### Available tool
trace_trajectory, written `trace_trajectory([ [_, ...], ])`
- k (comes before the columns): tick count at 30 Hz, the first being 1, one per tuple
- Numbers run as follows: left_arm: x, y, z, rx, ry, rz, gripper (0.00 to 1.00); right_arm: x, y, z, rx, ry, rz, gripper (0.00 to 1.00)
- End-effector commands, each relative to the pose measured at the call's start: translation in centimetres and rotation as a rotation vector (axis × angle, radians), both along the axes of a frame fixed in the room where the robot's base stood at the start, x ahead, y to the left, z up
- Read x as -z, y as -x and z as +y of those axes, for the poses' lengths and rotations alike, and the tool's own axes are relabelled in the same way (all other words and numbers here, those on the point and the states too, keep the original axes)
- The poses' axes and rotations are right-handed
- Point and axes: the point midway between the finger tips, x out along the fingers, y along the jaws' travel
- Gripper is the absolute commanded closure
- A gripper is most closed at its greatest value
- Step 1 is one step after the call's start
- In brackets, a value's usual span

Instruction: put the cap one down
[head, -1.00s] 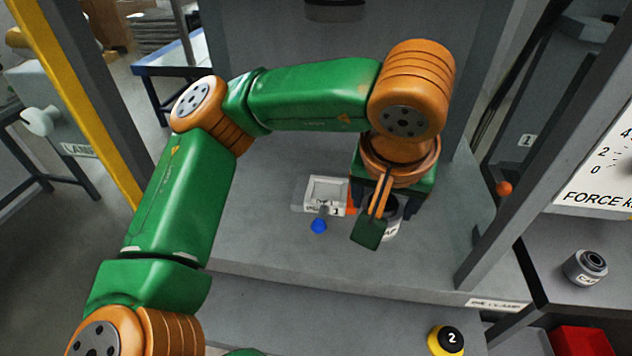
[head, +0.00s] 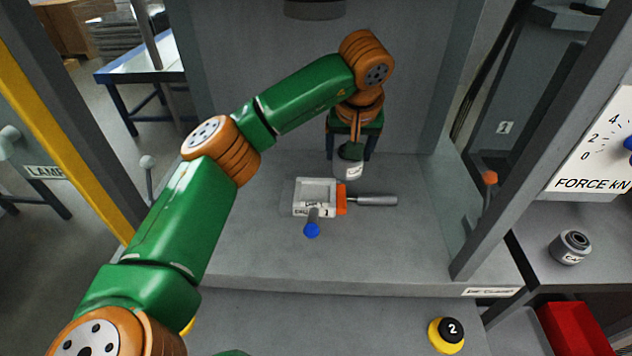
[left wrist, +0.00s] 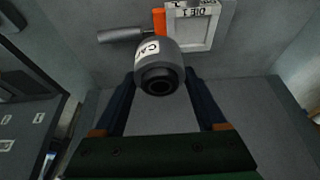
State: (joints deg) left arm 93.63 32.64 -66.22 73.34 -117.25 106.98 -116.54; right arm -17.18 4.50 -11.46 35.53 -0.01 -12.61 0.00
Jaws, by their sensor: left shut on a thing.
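My left gripper (head: 349,158) reaches down over the back of the press bed. It is shut on a grey cylindrical cap (head: 349,169) with a white label. The left wrist view shows the cap (left wrist: 160,66) between the two dark fingers, with a dark round opening in its end and the label partly readable as "CA". I cannot read its number. The cap is behind and right of the die block; whether it touches the bed is unclear. A second grey cap (head: 571,247) stands on the right shelf. My right gripper is not in view.
A pale square die block (head: 314,190) sits on the press bed (head: 380,245), with a blue-knobbed lever (head: 312,230) in front and an orange-collared grey handle (head: 376,200) at its right. The front bed is clear. A frame post (head: 530,150) rises at the right.

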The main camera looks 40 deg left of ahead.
Motion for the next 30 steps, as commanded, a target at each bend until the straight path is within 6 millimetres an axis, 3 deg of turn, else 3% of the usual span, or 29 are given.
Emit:
trace_trajectory([
  [1,0.5,0.2,1.8,-0.006,0.001,0.003,1.0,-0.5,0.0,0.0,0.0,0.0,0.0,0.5],
  [3,2.4,0.5,3.6,-0.003,0.0,0.005,1.0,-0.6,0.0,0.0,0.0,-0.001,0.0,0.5],
  [12,7.1,0.9,7.2,0.0,0.0,0.004,1.0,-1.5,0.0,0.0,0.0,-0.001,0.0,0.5],
  [18,9.8,0.8,7.0,0.003,0.001,-0.001,1.0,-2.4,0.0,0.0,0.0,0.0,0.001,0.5],
  [27,10.2,0.7,7.0,0.002,0.001,-0.002,1.0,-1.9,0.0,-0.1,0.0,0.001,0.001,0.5],
  [28,10.2,0.8,7.0,0.002,0.001,-0.001,0.19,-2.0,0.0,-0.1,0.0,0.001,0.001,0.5],
  [30,10.1,0.8,7.0,0.002,0.001,-0.001,0.0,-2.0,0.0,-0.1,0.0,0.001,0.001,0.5],
])
